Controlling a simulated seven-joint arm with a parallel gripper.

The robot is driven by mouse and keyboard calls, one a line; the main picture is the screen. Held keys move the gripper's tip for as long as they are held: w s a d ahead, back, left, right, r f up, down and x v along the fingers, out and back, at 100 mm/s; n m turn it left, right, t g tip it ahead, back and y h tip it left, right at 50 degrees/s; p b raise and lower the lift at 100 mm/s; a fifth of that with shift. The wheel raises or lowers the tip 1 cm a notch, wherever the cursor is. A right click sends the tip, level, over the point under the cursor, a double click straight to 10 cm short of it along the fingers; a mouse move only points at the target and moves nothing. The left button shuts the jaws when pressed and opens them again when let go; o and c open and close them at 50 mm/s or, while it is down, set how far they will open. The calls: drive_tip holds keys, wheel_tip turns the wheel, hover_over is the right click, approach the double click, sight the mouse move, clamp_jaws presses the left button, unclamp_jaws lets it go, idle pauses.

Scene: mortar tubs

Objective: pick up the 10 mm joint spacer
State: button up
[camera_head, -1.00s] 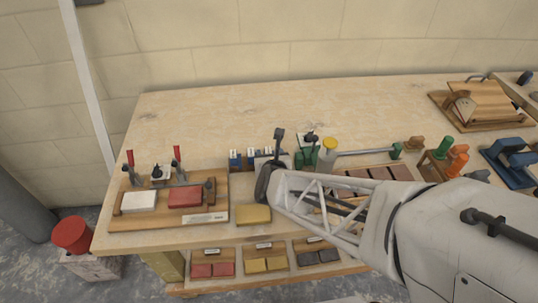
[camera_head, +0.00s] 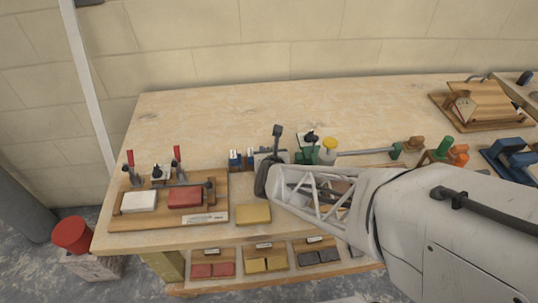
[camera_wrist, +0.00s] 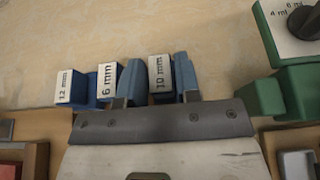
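The 10 mm joint spacer (camera_wrist: 160,80), with a white label on top, stands between the two blue-grey fingers of my gripper (camera_wrist: 158,78) in the wrist view. The fingers are apart, one on each side of it. A narrow gap shows at its left; the right finger is very close to or touching it. The spacer's lower part is hidden. The 6 mm spacer (camera_wrist: 107,80) stands just left of the left finger, and the 12 mm spacer (camera_wrist: 70,86) is farther left. In the head view my gripper hides part of the spacer row.
A green holder (camera_wrist: 275,95) stands close at right in the wrist view. In the head view a board with red-handled clamps (camera_head: 218,214) is left, and a yellow block (camera_head: 254,214) lies in front. The back of the bench (camera_head: 230,112) is clear.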

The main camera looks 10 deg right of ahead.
clamp_jaws()
drive_tip(key=shift+r, duration=0.4)
wheel_tip(320, 180, up, 3)
drive_tip(key=shift+f, duration=0.1)
drive_tip(key=s+d+r, duration=0.1)
drive_tip(key=s+d, duration=0.2)
drive_tip(key=s, duration=1.2)
drive_tip(key=shift+s+r, duration=0.2)
drive_tip(key=shift+s, duration=0.2)
